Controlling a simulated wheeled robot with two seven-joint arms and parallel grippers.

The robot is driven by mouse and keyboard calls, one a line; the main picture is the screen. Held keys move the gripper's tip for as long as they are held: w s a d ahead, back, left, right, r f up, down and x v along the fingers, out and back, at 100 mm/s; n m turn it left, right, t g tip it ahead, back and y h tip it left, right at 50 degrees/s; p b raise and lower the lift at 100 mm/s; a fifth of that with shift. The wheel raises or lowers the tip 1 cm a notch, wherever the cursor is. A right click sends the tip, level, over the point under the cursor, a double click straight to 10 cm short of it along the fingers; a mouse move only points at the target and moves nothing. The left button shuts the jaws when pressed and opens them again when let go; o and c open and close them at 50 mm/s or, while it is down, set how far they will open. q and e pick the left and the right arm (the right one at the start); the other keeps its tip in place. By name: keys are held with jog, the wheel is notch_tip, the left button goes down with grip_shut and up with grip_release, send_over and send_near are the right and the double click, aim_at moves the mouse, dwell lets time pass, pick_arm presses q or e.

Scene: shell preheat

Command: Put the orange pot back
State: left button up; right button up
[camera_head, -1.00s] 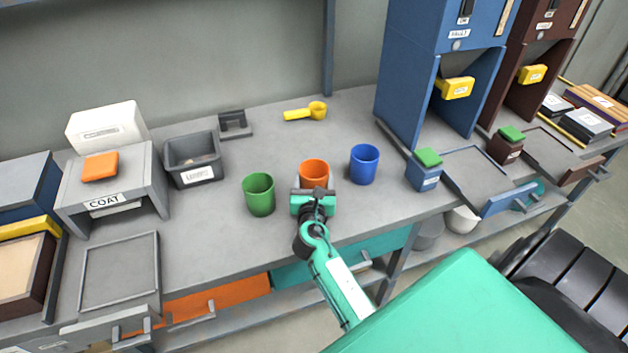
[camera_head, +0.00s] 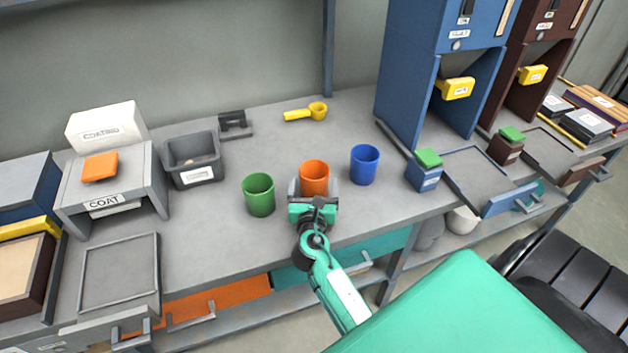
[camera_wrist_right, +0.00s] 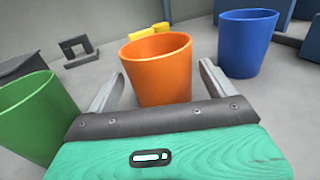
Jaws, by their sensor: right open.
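The orange pot (camera_head: 314,177) stands upright on the grey bench between a green pot (camera_head: 259,195) and a blue pot (camera_head: 364,165). My right gripper (camera_head: 313,190) is open at the near side of the orange pot, with a finger on each side of it. In the right wrist view the orange pot (camera_wrist_right: 158,70) sits between the two open fingers, with a gap to the right finger; the left finger is close to its wall. The pot's lower near side is hidden behind the gripper body. My left gripper is not in view.
The green pot (camera_wrist_right: 38,115) is close outside the left finger and the blue pot (camera_wrist_right: 247,42) beyond the right one. A grey bin (camera_head: 193,160), a small grey stand (camera_head: 233,122) and a yellow scoop (camera_head: 306,112) lie behind. Bench (camera_head: 225,250) is clear in front.

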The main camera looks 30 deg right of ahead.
jog(key=b+v, duration=0.1)
jog(key=v, duration=0.8)
jog(key=shift+s+a, duration=0.15)
jog(key=shift+s, duration=0.1)
pick_arm(q)
jog(key=w+r, duration=0.2)
jog(key=r, duration=0.1)
jog(key=shift+d, duration=0.4)
jog(key=shift+w, duration=0.15)
